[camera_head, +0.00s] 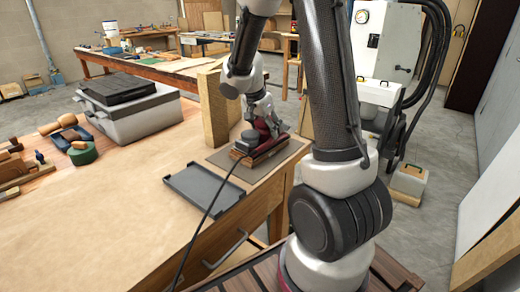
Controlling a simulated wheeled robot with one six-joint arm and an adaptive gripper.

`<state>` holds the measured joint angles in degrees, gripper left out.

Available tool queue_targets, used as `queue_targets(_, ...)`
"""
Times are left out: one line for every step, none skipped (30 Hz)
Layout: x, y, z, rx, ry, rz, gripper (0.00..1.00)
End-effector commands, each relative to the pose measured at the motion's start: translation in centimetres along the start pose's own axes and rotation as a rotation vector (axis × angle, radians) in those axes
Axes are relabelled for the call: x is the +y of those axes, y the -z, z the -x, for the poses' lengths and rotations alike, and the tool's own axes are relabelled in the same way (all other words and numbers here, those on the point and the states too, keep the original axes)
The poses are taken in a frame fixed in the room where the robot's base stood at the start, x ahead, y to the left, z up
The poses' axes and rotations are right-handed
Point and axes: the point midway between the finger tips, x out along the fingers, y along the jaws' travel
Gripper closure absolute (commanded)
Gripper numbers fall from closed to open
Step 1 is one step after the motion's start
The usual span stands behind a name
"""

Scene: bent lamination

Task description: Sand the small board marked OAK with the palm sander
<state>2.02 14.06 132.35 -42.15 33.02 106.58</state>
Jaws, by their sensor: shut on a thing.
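The palm sander (245,143) is dark with a red part and a black cord running toward the front of the bench. My gripper (264,128) is shut on the sander from above, though my arm hides part of the grip. The sander sits over a small wooden board (262,157) at the bench's right end. The board lies on a thin grey-brown mat (290,148). I cannot read any OAK mark on it, and cannot tell whether the sander touches it.
An empty dark grey tray (205,189) lies left of the mat. A tall wooden block (212,107) stands behind the sander. A grey case (131,106) and several wooden tools are further left on the bench (110,215). The bench's front left is clear.

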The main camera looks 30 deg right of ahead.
Motion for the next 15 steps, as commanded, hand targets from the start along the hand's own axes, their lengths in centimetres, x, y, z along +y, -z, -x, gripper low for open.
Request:
queue_targets(0.04,-0.02,-0.04,0.0,-0.001,0.0,0.71)
queue_targets(0.05,-0.03,-0.03,0.0,-0.001,0.0,0.71)
queue_targets(0.04,-0.06,-0.02,0.0,-0.001,0.0,0.71)
queue_targets(0.04,-0.1,0.0,0.0,-0.001,0.001,0.71)
queue_targets(0.04,-0.14,0.02,0.0,-0.001,0.001,0.71)
queue_targets(0.03,-0.22,0.05,0.0,-0.001,0.001,0.71)
queue_targets(0.03,-0.29,0.08,-0.001,-0.001,0.001,0.71)
queue_targets(0.03,-0.36,0.12,-0.001,-0.001,0.001,0.71)
queue_targets(0.02,-0.47,0.17,-0.001,-0.001,0.002,0.71)
queue_targets(0.01,-0.55,0.21,-0.001,-0.001,0.002,0.71)
queue_targets(0.0,-0.63,0.25,-0.001,-0.001,0.002,0.71)
queue_targets(-0.01,-0.73,0.3,-0.001,0.0,0.002,0.71)
queue_targets(-0.01,-0.81,0.34,-0.001,0.0,0.002,0.71)
queue_targets(-0.01,-0.88,0.37,-0.001,0.0,0.002,0.71)
queue_targets(-0.02,-0.97,0.42,-0.001,0.0,0.002,0.71)
